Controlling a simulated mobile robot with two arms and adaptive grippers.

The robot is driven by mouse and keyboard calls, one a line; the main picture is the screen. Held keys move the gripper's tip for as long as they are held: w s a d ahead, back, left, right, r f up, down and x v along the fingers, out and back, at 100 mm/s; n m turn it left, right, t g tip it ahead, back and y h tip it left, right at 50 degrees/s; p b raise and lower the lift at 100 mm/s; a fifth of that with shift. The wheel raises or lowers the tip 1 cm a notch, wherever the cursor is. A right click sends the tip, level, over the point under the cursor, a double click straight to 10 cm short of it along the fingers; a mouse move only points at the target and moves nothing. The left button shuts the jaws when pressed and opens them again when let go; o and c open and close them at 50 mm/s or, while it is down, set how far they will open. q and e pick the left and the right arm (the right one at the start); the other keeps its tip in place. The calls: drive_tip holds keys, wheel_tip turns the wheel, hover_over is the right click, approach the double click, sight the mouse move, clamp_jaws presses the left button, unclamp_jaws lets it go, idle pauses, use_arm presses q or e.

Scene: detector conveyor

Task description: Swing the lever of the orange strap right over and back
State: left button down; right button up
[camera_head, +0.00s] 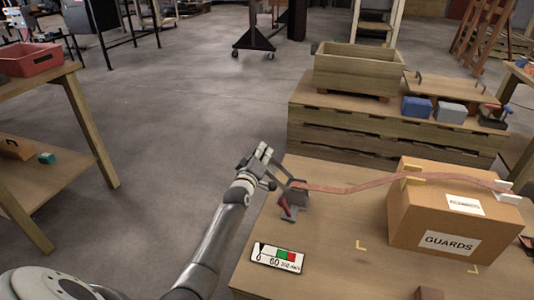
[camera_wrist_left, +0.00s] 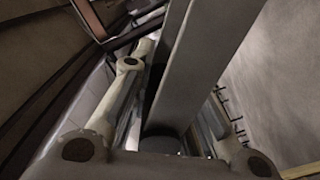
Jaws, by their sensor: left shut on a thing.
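The orange strap (camera_head: 345,189) runs from a grey ratchet (camera_head: 293,200) at the table's left edge over the top of a cardboard box (camera_head: 420,215). The ratchet's grey lever (camera_head: 281,172) tilts up and left, out past the table edge. My left gripper (camera_head: 266,160) is shut on the lever near its upper end. In the left wrist view the lever (camera_wrist_left: 200,60) is a broad grey bar passing between the fingers of my left gripper (camera_wrist_left: 168,85). A red part (camera_head: 286,206) shows on the ratchet. My right gripper is not in view.
A gauge card (camera_head: 277,257) lies on the wooden table (camera_head: 330,235) near its front left. Behind stands a pallet stack with a wooden crate (camera_head: 365,70) and blue and grey boxes. A table with a red bin (camera_head: 30,60) is at left. Open floor lies between.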

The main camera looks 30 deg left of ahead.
use_arm(q)
drive_tip(key=shift+a+f, duration=0.25)
drive_tip(key=shift+a, duration=0.05)
drive_tip(key=c, duration=1.3)
unclamp_jaws()
drive_tip(key=shift+s+d, duration=0.1)
drive_tip(key=v, duration=1.2)
